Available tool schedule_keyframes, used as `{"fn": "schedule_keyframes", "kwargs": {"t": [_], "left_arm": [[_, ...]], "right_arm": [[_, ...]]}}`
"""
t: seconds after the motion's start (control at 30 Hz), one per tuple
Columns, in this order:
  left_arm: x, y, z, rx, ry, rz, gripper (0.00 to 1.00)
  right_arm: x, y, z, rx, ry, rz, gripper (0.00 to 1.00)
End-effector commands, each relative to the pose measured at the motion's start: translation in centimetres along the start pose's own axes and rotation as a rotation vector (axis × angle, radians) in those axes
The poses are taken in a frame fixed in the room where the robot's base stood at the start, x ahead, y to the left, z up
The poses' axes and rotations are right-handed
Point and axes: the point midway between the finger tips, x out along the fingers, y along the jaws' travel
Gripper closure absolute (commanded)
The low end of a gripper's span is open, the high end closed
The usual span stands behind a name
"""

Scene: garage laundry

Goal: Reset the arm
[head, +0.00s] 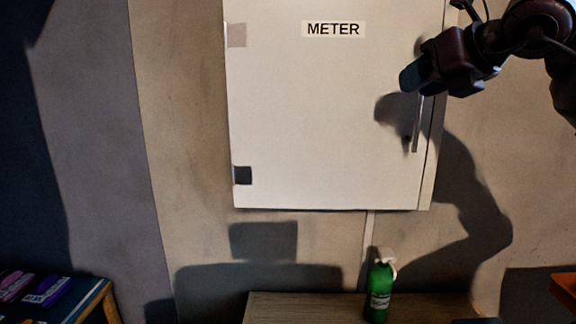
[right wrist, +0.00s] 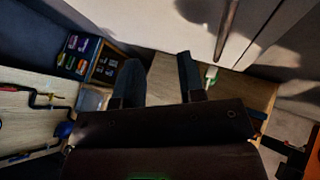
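My right gripper (head: 411,78) is raised at the upper right of the head view, in front of the METER cabinet (head: 320,110) near its vertical handle (head: 416,125). In the right wrist view its two fingers stand apart with nothing between them (right wrist: 160,78). The handle also shows at the top of that view (right wrist: 227,28), to the side of the fingers, not between them. The cabinet door looks shut or nearly so. My left gripper is in neither view.
A green bottle (head: 379,291) with a pale top stands on a wooden surface (head: 300,308) below the cabinet. Colourful packages (head: 47,290) lie on a dark-topped table at the lower left. In the right wrist view, a pale workbench (right wrist: 30,125) with tools is at left.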

Motion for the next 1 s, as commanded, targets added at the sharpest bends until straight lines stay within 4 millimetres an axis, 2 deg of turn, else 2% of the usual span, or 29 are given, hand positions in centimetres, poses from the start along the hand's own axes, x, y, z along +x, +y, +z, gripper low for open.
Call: {"fn": "schedule_keyframes", "kwargs": {"t": [0.03, 0.1, 0.2, 0.33, 0.5, 0.63, 0.77, 0.87, 1.0], "left_arm": [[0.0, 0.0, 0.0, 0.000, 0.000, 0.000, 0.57], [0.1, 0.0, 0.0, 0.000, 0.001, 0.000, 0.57], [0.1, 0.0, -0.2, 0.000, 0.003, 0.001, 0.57], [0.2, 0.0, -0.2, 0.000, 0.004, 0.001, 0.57], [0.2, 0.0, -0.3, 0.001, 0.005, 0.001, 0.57], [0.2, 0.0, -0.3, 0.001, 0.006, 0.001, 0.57], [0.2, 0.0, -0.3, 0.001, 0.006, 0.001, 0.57], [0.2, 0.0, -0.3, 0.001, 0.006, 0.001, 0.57], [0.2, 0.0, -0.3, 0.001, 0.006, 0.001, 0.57]], "right_arm": [[1.9, 1.4, -2.1, 0.019, 0.023, 0.111, 0.64], [3.6, 3.5, -4.4, 0.056, 0.034, 0.266, 0.64], [5.1, 6.3, -7.3, 0.142, 0.031, 0.476, 0.64], [5.8, 8.9, -10.3, 0.301, -0.006, 0.719, 0.64], [5.6, 10.2, -12.8, 0.586, -0.110, 0.964, 0.64], [5.3, 9.2, -14.2, 0.850, -0.226, 1.081, 0.64], [5.3, 6.7, -16.0, 1.144, -0.361, 1.125, 0.64], [5.6, 4.1, -18.0, 1.380, -0.475, 1.104, 0.64], [6.2, -0.2, -22.1, 1.715, -0.635, 0.991, 0.64]]}}
